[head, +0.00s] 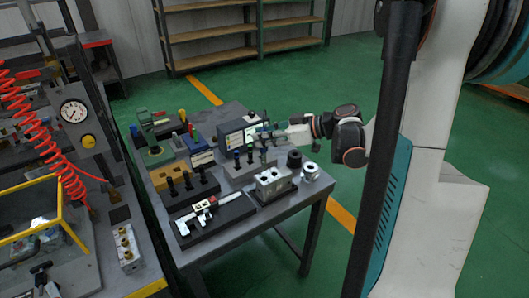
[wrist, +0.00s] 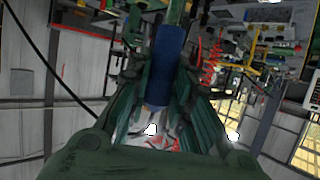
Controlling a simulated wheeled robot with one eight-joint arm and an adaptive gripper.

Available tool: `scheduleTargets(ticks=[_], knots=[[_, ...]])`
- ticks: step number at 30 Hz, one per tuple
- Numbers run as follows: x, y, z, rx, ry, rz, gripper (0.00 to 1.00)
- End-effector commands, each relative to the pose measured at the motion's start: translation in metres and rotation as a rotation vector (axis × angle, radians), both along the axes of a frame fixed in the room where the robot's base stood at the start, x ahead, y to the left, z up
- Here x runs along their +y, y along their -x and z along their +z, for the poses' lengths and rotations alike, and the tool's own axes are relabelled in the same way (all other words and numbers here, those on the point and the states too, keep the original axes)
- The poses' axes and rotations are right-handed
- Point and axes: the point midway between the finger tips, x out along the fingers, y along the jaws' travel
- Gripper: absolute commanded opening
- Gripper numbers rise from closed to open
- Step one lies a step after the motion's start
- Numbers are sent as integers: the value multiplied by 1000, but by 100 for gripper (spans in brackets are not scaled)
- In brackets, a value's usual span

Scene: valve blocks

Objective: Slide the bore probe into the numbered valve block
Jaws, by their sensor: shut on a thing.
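My gripper (head: 268,133) is stretched out level over the workbench, above its back middle. In the wrist view its two green-tinted fingers (wrist: 160,90) are shut on the blue handle of a bore probe (wrist: 162,62). The probe's tip cannot be made out. A silver metal block with round holes in its top, likely the valve block (head: 270,183), stands at the bench's front right, below and in front of my gripper, apart from it. No number on it can be read. A rack (head: 244,166) with upright, coloured-top probes stands just below the gripper.
A display box (head: 229,138) stands behind the rack. A black ring (head: 294,160) and a silver ring (head: 310,173) sit right of the block. A caliper (head: 208,206) lies on a dark tray at the front left, near a black-pegged stand (head: 187,190). Another bench with a gauge (head: 74,111) is at left.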

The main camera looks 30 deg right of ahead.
Motion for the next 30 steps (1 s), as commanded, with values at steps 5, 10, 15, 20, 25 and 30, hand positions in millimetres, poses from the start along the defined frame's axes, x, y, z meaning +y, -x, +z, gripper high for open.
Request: scheduleTargets(ticks=[5,10,15,20,25,30], knots=[[0,0,-13,0,0,0,0],[0,0,-39,0,0,0,0],[0,0,-44,-1,-1,0,0],[0,0,-44,0,0,0,0],[0,0,-49,0,0,0,0],[0,0,-54,0,0,0,0]])
